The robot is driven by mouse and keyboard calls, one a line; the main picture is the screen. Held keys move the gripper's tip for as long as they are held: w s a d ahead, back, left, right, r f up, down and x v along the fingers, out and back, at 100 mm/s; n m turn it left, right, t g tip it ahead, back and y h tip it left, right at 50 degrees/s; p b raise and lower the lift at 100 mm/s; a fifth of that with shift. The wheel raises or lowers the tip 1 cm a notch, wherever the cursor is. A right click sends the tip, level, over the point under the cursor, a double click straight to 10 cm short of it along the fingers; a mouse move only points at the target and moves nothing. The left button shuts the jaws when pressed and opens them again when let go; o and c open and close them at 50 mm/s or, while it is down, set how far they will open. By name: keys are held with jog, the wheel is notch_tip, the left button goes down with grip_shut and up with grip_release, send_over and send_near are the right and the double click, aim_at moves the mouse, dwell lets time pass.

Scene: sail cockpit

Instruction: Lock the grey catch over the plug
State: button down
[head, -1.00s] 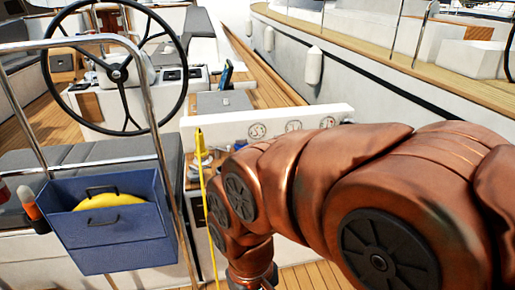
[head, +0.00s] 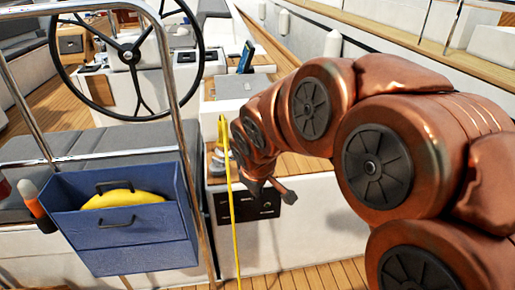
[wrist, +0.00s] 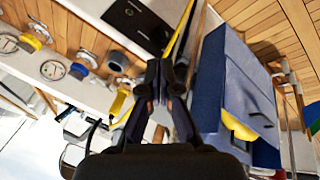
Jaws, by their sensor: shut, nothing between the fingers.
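My gripper (wrist: 155,80) points into the scene in the wrist view, its two dark fingers together and empty. In the head view my gripper (head: 272,190) hangs low beside the wooden ledge, in front of a black panel. In the wrist view a yellow plug-like body (wrist: 118,103) lies left of the fingers, partly behind them. A dark grey round piece (wrist: 118,61) stands near it. I cannot make out the grey catch for certain, nor whether it is open or closed. In the head view my arm hides much of this area.
A blue bin (head: 125,225) with a yellow thing (head: 125,199) inside hangs on the rail at left. A thin yellow line (head: 230,190) runs down beside my gripper. A black panel (head: 232,207) sits in the white front. The steering wheel (head: 127,55) stands behind.

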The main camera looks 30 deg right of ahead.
jog(key=w+d+f+n+t+b, duration=0.2)
jog(key=w+d+n+t+b, duration=0.2)
jog(key=w+d, duration=0.6)
jog(key=w+d+f+n+t+b, duration=0.2)
jog(key=w+d+n+t+b, duration=0.4)
jog(key=w, duration=0.7)
jog(key=d+f+n+t+y+b, duration=0.1)
jog(key=d+f+n+y, duration=0.1)
jog(key=d+f+n+t+y+b, duration=0.1)
jog(key=d+f+n+y+b, duration=0.1)
jog(key=d+f, duration=0.1)
jog(key=d+f+n+y+b, duration=0.1)
jog(key=d+f+n, duration=0.1)
jog(key=d+f, duration=0.1)
jog(key=shift+s+f+t+y, duration=0.15)
jog(key=shift+s+t+y, duration=0.25)
jog(key=shift+s+f+n+y+b, duration=0.3)
jog(key=shift+n+y, duration=0.1)
jog(key=x, duration=1)
jog(key=shift+w+d, duration=0.2)
jog(key=shift+w, duration=0.15)
jog(key=shift+w+d, duration=0.45)
jog(key=shift+w, duration=0.2)
jog(key=shift+w+d, duration=0.4)
jog(key=shift+w, duration=0.25)
jog(key=shift+w+d+y+p, duration=0.1)
jog(key=shift+y+p, duration=0.2)
jog(key=shift+p, duration=0.35)
